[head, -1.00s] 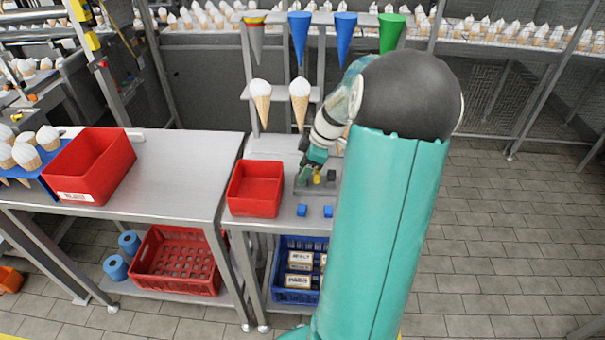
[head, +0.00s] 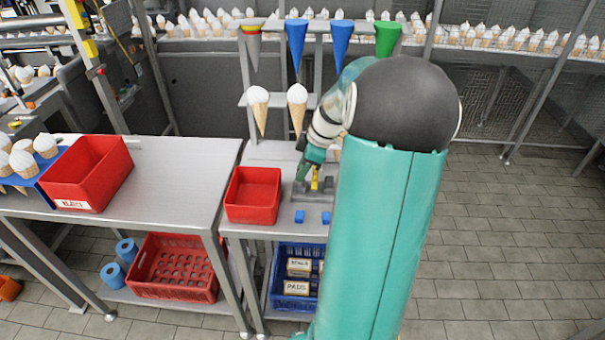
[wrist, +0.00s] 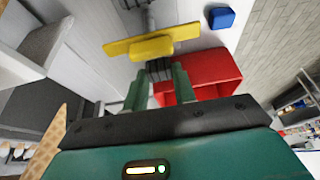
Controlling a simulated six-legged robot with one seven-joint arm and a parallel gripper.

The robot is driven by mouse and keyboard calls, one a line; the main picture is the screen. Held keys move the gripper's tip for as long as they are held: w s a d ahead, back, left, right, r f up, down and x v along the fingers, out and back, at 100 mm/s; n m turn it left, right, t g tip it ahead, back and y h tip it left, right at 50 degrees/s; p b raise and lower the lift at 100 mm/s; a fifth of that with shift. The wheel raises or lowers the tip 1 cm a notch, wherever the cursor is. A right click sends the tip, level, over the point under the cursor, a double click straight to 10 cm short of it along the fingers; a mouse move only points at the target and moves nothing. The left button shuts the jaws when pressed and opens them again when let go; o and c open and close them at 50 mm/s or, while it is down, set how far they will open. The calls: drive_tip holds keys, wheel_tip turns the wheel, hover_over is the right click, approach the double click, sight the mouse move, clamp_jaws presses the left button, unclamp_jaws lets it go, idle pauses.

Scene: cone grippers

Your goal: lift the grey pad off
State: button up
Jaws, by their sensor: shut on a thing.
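The grey pad (wrist: 159,70) is a small dark, ribbed block in the wrist view, against the near side of a yellow piece (wrist: 140,48) with a wide bar. My gripper (wrist: 159,88) has its two green fingers on either side of the pad and is shut on it. In the head view my gripper (head: 309,171) is low over the grey fixture (head: 300,195) on the small table. The yellow piece (head: 315,179) shows beside the fingers. The pad cannot be made out clearly there. Whether it still touches the yellow piece is unclear.
An empty red bin (head: 253,194) stands just left of the fixture. Two small blue blocks (head: 299,216) lie in front. Cones (head: 297,96) hang on a rack behind, below blue and green funnels (head: 341,42). A blue crate (head: 297,306) with boxes is underneath.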

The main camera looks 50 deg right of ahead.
drive_tip(key=w+a+r, duration=0.1)
drive_tip(key=a+r, duration=1.3)
drive_tip(key=r, duration=0.2)
idle(0.6)
drive_tip(key=shift+s+f, duration=0.1)
idle(0.6)
